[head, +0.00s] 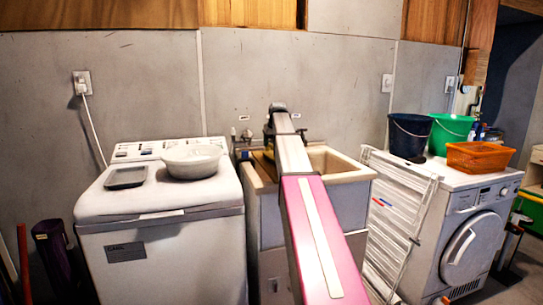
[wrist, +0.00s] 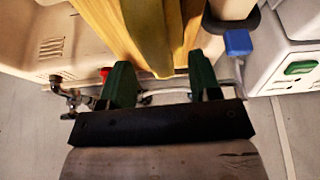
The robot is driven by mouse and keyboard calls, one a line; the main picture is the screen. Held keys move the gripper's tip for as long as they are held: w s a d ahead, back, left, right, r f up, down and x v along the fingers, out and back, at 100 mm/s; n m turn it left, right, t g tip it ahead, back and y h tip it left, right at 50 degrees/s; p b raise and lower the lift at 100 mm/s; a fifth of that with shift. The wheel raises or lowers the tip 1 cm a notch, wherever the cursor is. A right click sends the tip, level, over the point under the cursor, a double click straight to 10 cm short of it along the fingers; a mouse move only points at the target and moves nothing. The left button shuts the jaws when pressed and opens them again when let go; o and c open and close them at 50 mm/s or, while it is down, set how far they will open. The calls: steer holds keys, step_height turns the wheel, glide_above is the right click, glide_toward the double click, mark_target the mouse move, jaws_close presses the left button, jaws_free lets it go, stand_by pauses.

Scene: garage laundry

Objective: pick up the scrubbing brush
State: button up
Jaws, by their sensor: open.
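I cannot pick out the scrubbing brush with certainty in either view. My gripper (wrist: 163,78) is open, with its two dark green fingers apart. In the wrist view a long yellow object (wrist: 115,25) with an olive strip lies at and beyond the fingertips; I cannot tell what it is or whether the fingers touch it. A grey-brown rounded piece with a dark edge (wrist: 230,10) is partly cut off at the top. In the head view my arm reaches over the sink (head: 343,167) and hides part of it; my fingers cannot be made out there.
Taps with a red (wrist: 104,73) and a blue handle (wrist: 237,42) are close to the fingers. The washing machine (head: 160,240) bears a white basin (head: 192,161) and a dark tray (head: 126,177). A white rack (head: 400,215) and a front-loading machine (head: 470,240) stand right.

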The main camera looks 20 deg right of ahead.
steer(key=shift+x, duration=1.5)
steer(key=c, duration=1.1)
steer(key=shift+o, duration=0.2)
steer(key=shift+r, duration=0.2)
step_height(320, 180, up, 4)
steer(key=shift+a+r, duration=0.1)
steer(key=shift+r, duration=0.05)
steer(key=s+a+r, duration=0.6)
steer(key=a, duration=0.3)
steer(key=shift+a+r, duration=0.2)
steer(key=shift+a, duration=0.1)
steer(key=shift+s, duration=0.1)
